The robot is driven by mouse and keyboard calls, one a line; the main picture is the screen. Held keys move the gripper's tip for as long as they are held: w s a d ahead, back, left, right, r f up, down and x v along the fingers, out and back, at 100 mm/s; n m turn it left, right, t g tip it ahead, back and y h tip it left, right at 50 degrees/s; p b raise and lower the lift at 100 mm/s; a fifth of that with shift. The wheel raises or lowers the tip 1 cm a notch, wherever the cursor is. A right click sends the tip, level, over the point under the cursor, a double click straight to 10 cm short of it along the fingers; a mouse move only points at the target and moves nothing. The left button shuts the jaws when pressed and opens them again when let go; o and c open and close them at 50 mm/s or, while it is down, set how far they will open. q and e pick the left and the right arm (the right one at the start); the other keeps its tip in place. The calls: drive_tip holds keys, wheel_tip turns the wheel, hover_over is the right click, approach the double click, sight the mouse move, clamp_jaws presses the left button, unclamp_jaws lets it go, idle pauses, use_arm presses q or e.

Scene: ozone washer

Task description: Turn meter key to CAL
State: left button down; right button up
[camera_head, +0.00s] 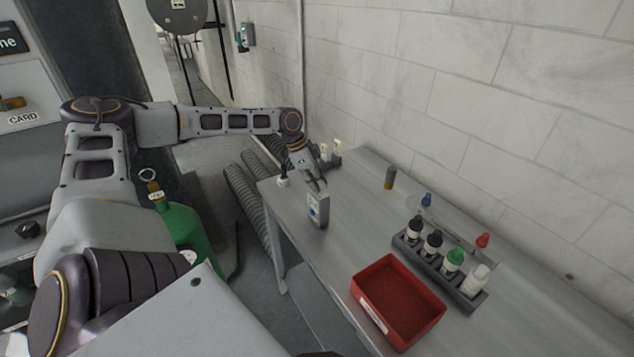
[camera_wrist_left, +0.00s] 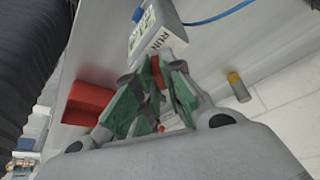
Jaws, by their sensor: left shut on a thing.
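In the left wrist view the meter (camera_wrist_left: 157,36) shows a "RUN" label on the face toward my fingers. The left gripper (camera_wrist_left: 157,72) has its green-padded fingers shut on a small red part, which looks like the meter key (camera_wrist_left: 156,76), at the meter's edge. The fingers hide most of the key, so its exact angle is unclear. My right gripper is not in view.
The grey table (camera_head: 350,205) runs along the tiled wall. A red tray (camera_head: 424,338) and a bottle rack (camera_head: 408,243) with several bottles stand to the right. A small brown-and-yellow cylinder (camera_head: 389,179) stands behind. A green gas bottle (camera_head: 192,232) is left of the table.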

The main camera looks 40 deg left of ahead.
use_arm(q)
drive_tip(key=shift+n+t, duration=0.3)
drive_tip(key=shift+n, duration=0.6)
drive_tip(key=shift+d+n+t+y, duration=0.1)
drive_tip(key=shift+n+t+y, duration=0.35)
drive_tip(key=shift+n, duration=0.75)
drive_tip(key=shift+s+n+y+b, duration=0.1)
drive_tip(key=shift+n+y+b, duration=0.4)
drive_tip(key=shift+n, duration=1.1)
drive_tip(key=shift+d+n+y+b, duration=0.15)
drive_tip(key=shift+n+y+b, duration=0.75)
drive_tip(key=shift+n, duration=0.9)
drive_tip(key=shift+n+b, duration=0.35)
drive_tip(key=shift+n, duration=0.05)
drive_tip(key=c, duration=1.5)
unclamp_jaws()
